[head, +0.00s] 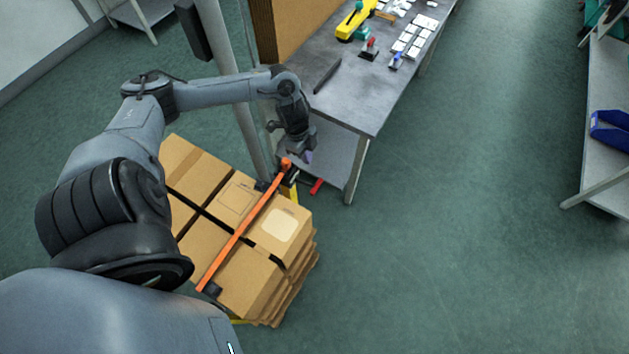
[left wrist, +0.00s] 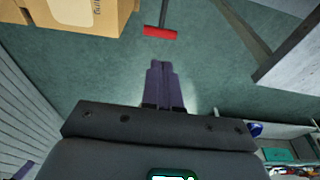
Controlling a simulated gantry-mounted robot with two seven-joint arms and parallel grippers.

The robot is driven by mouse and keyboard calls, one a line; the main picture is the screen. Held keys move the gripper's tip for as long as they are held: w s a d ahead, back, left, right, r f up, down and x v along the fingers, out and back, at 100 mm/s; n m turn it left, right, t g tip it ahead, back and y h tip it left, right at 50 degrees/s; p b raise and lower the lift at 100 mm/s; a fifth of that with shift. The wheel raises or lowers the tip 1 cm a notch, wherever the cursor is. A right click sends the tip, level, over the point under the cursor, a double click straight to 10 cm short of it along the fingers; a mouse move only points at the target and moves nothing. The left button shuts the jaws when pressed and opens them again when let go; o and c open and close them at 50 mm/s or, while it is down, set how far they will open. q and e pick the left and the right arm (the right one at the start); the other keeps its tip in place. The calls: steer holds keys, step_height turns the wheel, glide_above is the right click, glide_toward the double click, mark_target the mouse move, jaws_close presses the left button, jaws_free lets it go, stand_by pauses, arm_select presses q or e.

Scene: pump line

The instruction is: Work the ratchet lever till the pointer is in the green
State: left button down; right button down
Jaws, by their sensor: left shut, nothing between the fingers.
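The ratchet lever's red grip (head: 317,186) shows in the head view, just off the strapped carton stack and slightly below my left gripper in the picture. In the left wrist view the red grip (left wrist: 160,32) sits on a dark bar beyond my fingertips, apart from them. My left gripper (head: 306,157) has purple fingers. In the left wrist view the fingers (left wrist: 165,68) are together with nothing between them. An orange strap (head: 245,224) runs over the cartons towards the lever. I cannot make out the pointer or a green zone. My right gripper is out of view.
The strapped cartons (head: 285,222) stand below my left arm. A grey workbench (head: 358,105) with tools is close beyond the gripper, its leg near the lever. A shelf (head: 604,172) with a blue bin stands at the right. Open green floor lies between.

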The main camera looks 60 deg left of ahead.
mark_target(315, 185)
arm_select(q)
steer(key=shift+f, duration=0.1)
steer(key=f, duration=0.4)
steer(key=w+d+f+b, duration=0.1)
steer(key=f, duration=0.4)
steer(key=d+f, duration=0.1)
steer(key=f, duration=0.3)
steer(key=shift+w+d+f, duration=0.2)
steer(key=shift+w+f, duration=0.05)
steer(key=shift+f, duration=0.05)
